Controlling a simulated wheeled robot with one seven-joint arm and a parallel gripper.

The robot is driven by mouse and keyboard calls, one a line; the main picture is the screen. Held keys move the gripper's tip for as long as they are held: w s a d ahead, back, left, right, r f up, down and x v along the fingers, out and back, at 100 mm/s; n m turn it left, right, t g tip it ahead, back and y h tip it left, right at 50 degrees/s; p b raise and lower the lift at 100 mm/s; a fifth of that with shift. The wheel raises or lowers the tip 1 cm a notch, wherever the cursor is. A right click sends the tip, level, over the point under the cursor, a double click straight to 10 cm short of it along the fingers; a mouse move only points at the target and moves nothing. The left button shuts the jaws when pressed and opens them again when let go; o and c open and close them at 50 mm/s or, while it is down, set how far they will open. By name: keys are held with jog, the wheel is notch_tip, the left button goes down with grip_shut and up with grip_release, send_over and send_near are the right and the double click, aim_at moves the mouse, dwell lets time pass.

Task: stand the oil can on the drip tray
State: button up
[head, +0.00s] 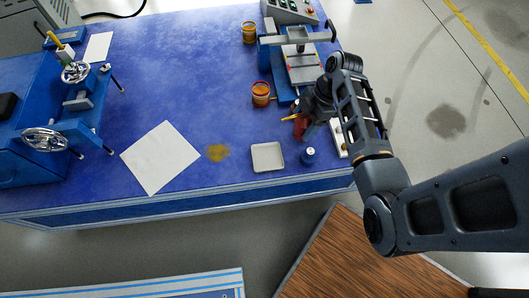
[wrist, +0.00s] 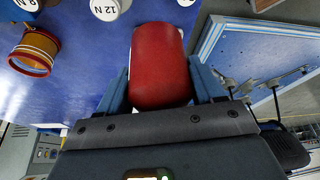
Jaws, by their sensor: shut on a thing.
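The red oil can (head: 300,127) is between the fingers of my gripper (head: 306,124), near the right end of the blue bench. In the wrist view the red can body (wrist: 158,65) fills the space between the two blue fingers of my gripper (wrist: 160,88), which is shut on it. A small yellow part shows beside it in the head view. I cannot tell whether the can touches the bench. The drip tray (head: 267,156), a shallow white square, lies empty near the bench's front edge, left of and nearer the front than the can.
A blue weight (head: 308,157) stands just right of the tray. An orange-banded pot (head: 261,94) and a bench machine (head: 300,62) stand behind. A white strip (head: 340,137) lies to the right. A yellowish stain (head: 217,152) and a white sheet (head: 160,158) lie left.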

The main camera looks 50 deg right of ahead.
jog(key=w+a+f, duration=0.4)
jog(key=w+a, duration=0.1)
jog(key=w+a+f, duration=0.2)
jog(key=a+f, duration=0.1)
jog(key=shift+w+a, duration=0.15)
jog(key=shift+w, duration=0.2)
jog(key=shift+w+f+b, duration=0.1)
jog(key=shift+f+b, duration=0.4)
jog(key=shift+f, duration=1.45)
jog(key=shift+f, duration=0.15)
jog(key=o, duration=1.4)
